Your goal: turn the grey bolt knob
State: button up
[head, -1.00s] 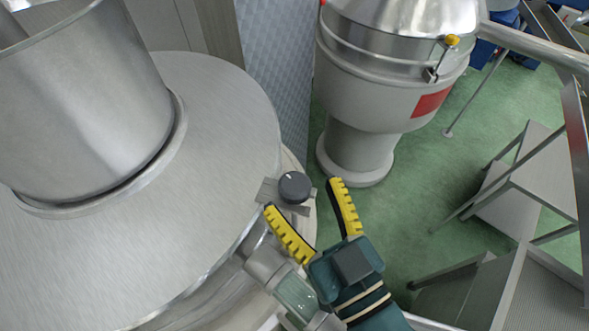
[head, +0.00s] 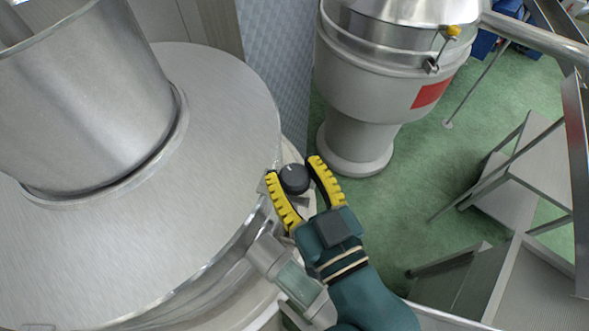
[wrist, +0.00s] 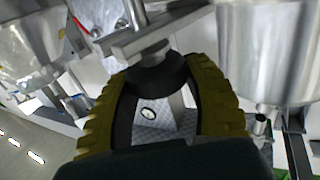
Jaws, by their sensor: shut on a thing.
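The grey bolt knob (head: 294,179) is a dark round cap with a light mark on top, at the edge of the big steel machine in the head view. My gripper (head: 293,172) has yellow ribbed fingers with black inner pads, one on each side of the knob, shut on it. In the wrist view the knob (wrist: 157,76) sits between the fingertips, below a metal stem and bracket (wrist: 145,38). Parts of the knob's sides are hidden by the fingers.
A broad steel lid (head: 200,215) with a large cylinder (head: 85,100) fills the left. A second steel vessel (head: 385,75) with a red label stands behind. Metal steps (head: 510,190) stand on the right. Open green floor (head: 415,215) lies between.

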jog(key=shift+m+t+h+p, duration=0.3)
jog(key=shift+m+h, duration=0.3)
jog(key=shift+h, duration=0.3)
jog(key=o, duration=1.2)
jog(key=v, duration=1.2)
